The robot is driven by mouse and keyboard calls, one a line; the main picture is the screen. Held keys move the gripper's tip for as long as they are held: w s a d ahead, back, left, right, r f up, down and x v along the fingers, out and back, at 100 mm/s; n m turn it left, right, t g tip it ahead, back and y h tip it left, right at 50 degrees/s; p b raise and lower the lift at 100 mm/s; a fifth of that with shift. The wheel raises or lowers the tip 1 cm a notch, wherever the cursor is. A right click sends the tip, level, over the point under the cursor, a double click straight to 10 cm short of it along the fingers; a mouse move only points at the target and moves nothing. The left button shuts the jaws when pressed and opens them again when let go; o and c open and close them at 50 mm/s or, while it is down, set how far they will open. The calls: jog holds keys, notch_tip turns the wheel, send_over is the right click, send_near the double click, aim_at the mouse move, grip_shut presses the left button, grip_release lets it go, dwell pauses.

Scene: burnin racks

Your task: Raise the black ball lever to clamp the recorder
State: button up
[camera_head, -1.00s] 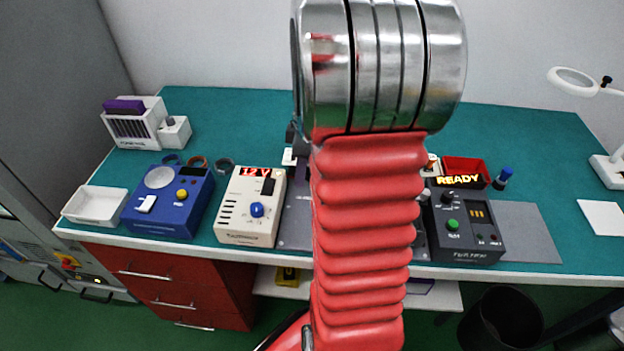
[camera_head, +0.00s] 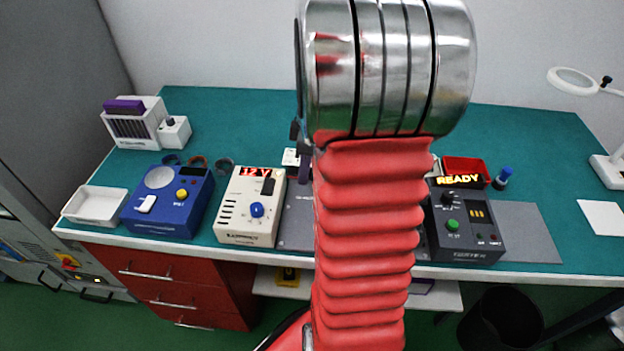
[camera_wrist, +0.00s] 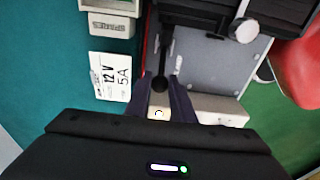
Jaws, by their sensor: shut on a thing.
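In the wrist view my gripper (camera_wrist: 161,88) has its two dark purple fingers closed around the black ball (camera_wrist: 160,83) at the end of the thin black lever (camera_wrist: 166,50). The lever runs from the ball toward a dark mount at the top of the picture. A black block with a silver knob (camera_wrist: 246,30) stands at the upper right over a grey plate (camera_wrist: 215,68); I cannot tell for sure whether this block is the recorder. In the head view my red arm hides most of the clamp station.
A white card reading 12 V 5A (camera_wrist: 110,76) lies beside the lever. In the head view a cream 12 V supply (camera_head: 243,222) and a blue unit (camera_head: 165,218) stand left of my arm. A dark READY box (camera_head: 470,225) and a red tray (camera_head: 466,166) stand right.

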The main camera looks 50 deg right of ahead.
jog(key=shift+s+d+r, duration=0.2)
jog(key=shift+d+r, duration=0.15)
jog(key=shift+d, duration=0.05)
jog(key=shift+s+d+r, duration=0.25)
jog(key=shift+s+d, duration=0.1)
jog(key=shift+s, duration=0.05)
dwell(0.6)
